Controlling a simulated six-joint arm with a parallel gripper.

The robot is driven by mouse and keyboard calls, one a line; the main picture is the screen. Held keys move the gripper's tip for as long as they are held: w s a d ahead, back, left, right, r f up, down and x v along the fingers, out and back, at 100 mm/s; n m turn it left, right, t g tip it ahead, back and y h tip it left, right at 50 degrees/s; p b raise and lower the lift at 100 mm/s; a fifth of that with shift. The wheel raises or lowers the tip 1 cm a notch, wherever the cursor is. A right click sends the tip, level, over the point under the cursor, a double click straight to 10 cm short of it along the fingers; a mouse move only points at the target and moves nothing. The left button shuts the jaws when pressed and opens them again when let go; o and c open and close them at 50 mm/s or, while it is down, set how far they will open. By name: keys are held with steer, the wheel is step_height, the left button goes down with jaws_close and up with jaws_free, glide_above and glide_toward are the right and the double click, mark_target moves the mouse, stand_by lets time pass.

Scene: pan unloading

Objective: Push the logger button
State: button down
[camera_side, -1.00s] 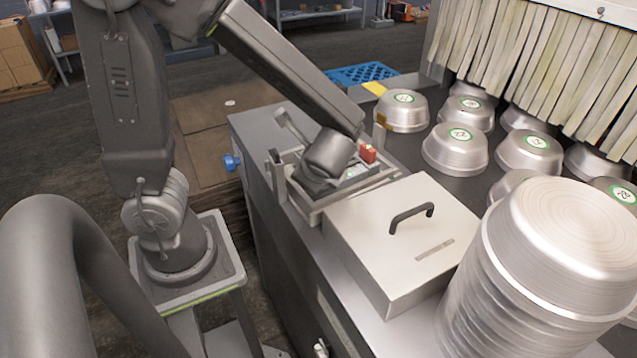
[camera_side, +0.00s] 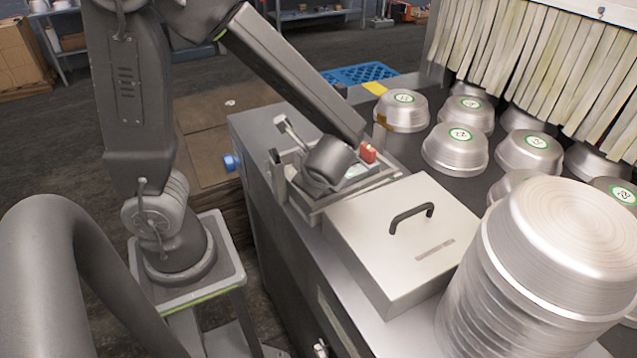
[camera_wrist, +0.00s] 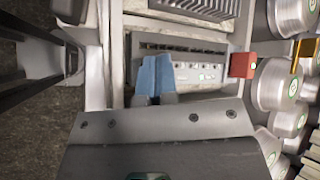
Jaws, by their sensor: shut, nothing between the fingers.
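The logger (camera_wrist: 205,60) appears to be the pale grey unit in the wrist view, with a row of dark slots and small round buttons (camera_wrist: 202,77) along its face. My gripper (camera_wrist: 156,62) has blue fingertips held together, with nothing between them. They lie over the left part of the logger's face, left of the visible round buttons. I cannot tell whether they touch it. The fingers may hide part of the button row. In the side view my wrist hides the fingers and most of the logger, inside a grey frame (camera_side: 374,187).
A red block (camera_side: 368,153) sits close right of the logger; it also shows in the wrist view (camera_wrist: 242,65). A lidded metal box (camera_side: 385,265) with a black handle stands in front. Several upturned pans (camera_side: 455,155) and a tall pan stack (camera_side: 535,290) occupy the right.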

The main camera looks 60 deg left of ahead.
steer(key=shift+f, duration=0.3)
steer(key=shift+r, duration=0.1)
stand_by(0.4)
steer(key=shift+r, duration=0.75)
steer(key=shift+r, duration=0.1)
steer(key=shift+r, duration=2.4)
steer(key=s+d+r+n+t+h, duration=0.1)
steer(key=s+d+r+n+h, duration=0.1)
steer(key=n, duration=0.4)
steer(key=s+d+r+n+t+h, duration=0.1)
steer(key=s+d+r+n+h, duration=0.2)
steer(key=s+r+n+h, duration=0.1)
steer(key=shift+s+d+r+n+t+h, duration=0.15)
steer(key=shift+s+n+t+h, duration=0.15)
steer(key=shift+s+n+h, duration=0.75)
